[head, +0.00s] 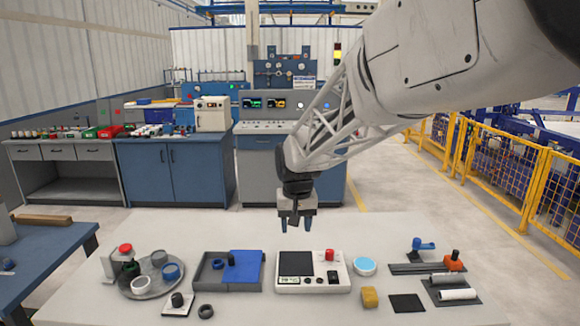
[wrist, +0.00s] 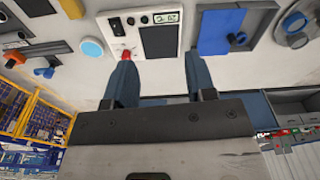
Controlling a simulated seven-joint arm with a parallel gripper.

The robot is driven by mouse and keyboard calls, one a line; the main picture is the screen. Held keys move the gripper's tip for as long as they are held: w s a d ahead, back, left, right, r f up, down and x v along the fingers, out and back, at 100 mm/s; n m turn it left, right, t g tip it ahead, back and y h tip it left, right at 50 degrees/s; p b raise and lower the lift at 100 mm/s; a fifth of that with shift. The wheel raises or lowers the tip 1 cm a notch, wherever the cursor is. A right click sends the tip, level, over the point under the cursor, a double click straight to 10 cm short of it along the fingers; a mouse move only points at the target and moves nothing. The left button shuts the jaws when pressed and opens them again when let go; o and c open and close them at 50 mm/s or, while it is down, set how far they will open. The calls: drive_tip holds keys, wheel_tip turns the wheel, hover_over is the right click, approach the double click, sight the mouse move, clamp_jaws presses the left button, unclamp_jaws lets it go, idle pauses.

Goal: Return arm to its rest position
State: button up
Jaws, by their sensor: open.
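My gripper (head: 295,226) hangs above the back part of the white table (head: 190,228), fingers pointing down, with nothing between them. In the wrist view its two blue-grey fingers (wrist: 161,65) stand apart over bare tabletop. Below and in front of it is a white device (head: 289,288) with a dark panel, a red knob and a black knob; it shows upside down in the wrist view (wrist: 184,48). At the front right, a dark holder (head: 434,297) carries a grey pipe (head: 449,278) and a white pipe (head: 458,294), lying parallel.
A blue and grey tray (head: 246,268) and a round plate with several rings (head: 135,291) are left of the device. A light-blue disc (head: 364,266), yellow block (head: 370,297) and black square (head: 407,303) are right. The back strip of tabletop is clear.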

drive_tip(key=s+d+r, duration=0.2)
drive_tip(key=s+d, duration=0.4)
drive_tip(key=s, duration=0.3)
drive_tip(key=s+d+r, duration=0.2)
drive_tip(key=s+d, duration=0.3)
drive_tip(key=s, duration=0.4)
drive_tip(key=s+d+f, duration=0.1)
drive_tip(key=s+d, duration=0.2)
drive_tip(key=s, duration=0.5)
drive_tip(key=s+d+f+m+t, duration=0.1)
drive_tip(key=s+d+f, duration=0.1)
drive_tip(key=s, duration=0.7)
drive_tip(key=shift+d+f, duration=0.2)
drive_tip(key=shift+d, duration=0.3)
